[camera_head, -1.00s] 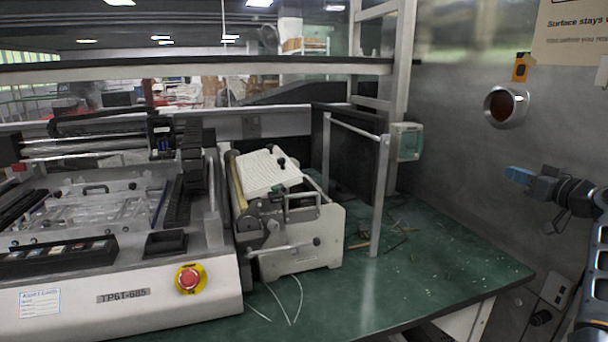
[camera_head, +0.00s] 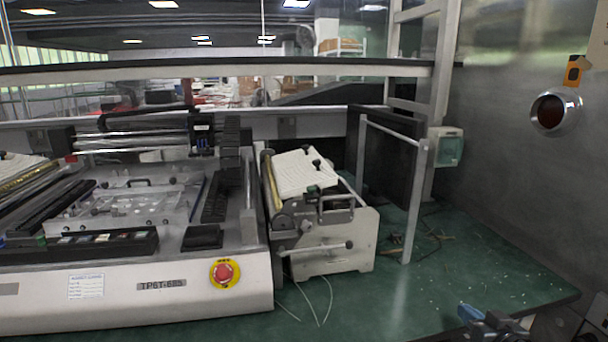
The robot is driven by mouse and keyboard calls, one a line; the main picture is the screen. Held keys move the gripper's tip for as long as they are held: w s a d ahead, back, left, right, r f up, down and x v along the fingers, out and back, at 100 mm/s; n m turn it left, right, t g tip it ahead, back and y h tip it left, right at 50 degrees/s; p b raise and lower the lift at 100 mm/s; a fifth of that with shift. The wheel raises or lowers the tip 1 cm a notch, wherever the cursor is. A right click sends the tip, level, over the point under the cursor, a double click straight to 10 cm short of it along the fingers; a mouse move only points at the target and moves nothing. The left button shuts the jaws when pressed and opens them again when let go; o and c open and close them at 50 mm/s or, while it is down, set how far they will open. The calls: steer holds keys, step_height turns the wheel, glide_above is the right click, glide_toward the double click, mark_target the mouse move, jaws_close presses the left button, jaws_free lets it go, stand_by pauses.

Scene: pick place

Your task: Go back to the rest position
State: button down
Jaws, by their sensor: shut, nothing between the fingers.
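My gripper (camera_head: 466,314) is at the lower right of the head view, low by the front right edge of the green table (camera_head: 440,270). Its blue fingertip end points left and up. Its fingers are together and nothing shows between them. It touches nothing that I can make out. Most of my arm is below or outside the picture.
A large white machine (camera_head: 140,297) with a red stop button (camera_head: 223,273) fills the left. A smaller cream machine (camera_head: 330,247) stands beside it. A metal post (camera_head: 415,200) rises from the table. The table's right part is mostly clear, with small debris.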

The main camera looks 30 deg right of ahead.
steer(key=s+a+f+n+y, duration=0.1)
steer(key=s+a+f, duration=0.1)
steer(key=s+a, duration=0.6)
steer(key=s+a+f+n, duration=0.1)
steer(key=s+a, duration=0.3)
steer(key=a, duration=0.8)
steer(key=s+a+r+n+y, duration=0.2)
steer(key=s+a+r, duration=0.4)
steer(key=s, duration=0.2)
steer(key=s+a+r+n+t+y, duration=0.1)
steer(key=s+a+r+n+y, duration=0.1)
steer(key=s+a+r, duration=0.4)
steer(key=shift+s+a+y, duration=0.4)
steer(key=shift+s+y, duration=0.1)
steer(key=shift+s, duration=0.4)
